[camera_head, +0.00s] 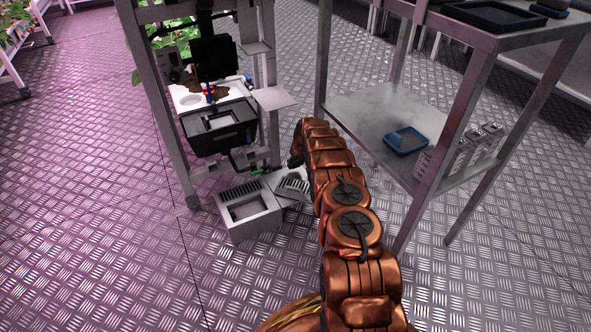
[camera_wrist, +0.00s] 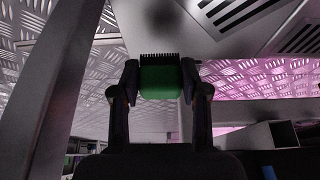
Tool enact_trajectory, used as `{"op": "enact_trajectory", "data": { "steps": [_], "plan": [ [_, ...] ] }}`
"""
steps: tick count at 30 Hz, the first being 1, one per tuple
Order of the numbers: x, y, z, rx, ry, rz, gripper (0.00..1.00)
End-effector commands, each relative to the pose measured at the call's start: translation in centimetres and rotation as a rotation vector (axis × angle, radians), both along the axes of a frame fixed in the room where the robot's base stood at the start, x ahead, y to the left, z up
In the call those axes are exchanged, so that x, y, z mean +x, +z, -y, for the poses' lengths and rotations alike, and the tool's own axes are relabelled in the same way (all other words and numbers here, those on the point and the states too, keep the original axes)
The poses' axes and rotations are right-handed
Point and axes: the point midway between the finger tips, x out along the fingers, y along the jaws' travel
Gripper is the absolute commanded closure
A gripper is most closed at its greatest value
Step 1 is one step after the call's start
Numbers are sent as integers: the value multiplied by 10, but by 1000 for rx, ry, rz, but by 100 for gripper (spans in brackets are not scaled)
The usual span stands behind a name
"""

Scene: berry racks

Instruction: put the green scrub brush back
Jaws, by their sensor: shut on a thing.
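The green scrub brush (camera_wrist: 160,82) is between the two dark fingers of my gripper (camera_wrist: 160,95) in the wrist view, its dark bristles pointing up in that picture. My gripper is shut on it. In the head view my copper arm reaches down to the foot of the metal frame, and a small bit of green, the brush (camera_head: 257,171), shows beside my gripper (camera_head: 268,171). The brush is just above grey slotted boxes on the floor. Most of my gripper is small and dark there.
A grey slotted box (camera_head: 247,215) stands on the floor below, with another slotted part (camera_head: 292,184) beside it. A black tray (camera_head: 218,128) hangs on the frame (camera_head: 160,100) above. A metal shelf rack (camera_head: 350,105) with a blue tray (camera_head: 406,141) stands right. The floor at left is clear.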

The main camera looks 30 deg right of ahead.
Motion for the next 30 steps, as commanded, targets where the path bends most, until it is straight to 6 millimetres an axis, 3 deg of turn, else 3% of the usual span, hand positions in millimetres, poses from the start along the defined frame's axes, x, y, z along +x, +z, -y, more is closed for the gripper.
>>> {"op": "enact_trajectory", "data": {
  "steps": [1,5,17,18,24,30],
  "plan": [
    [0,-11,0,1,0,-1,88],
    [0,-25,-2,1,1,-1,88],
    [0,-27,-2,1,3,-1,88],
    [0,-27,-2,1,3,-1,52],
    [0,-27,-2,1,3,-1,31],
    [0,-27,-2,1,3,-1,30]
  ]
}}
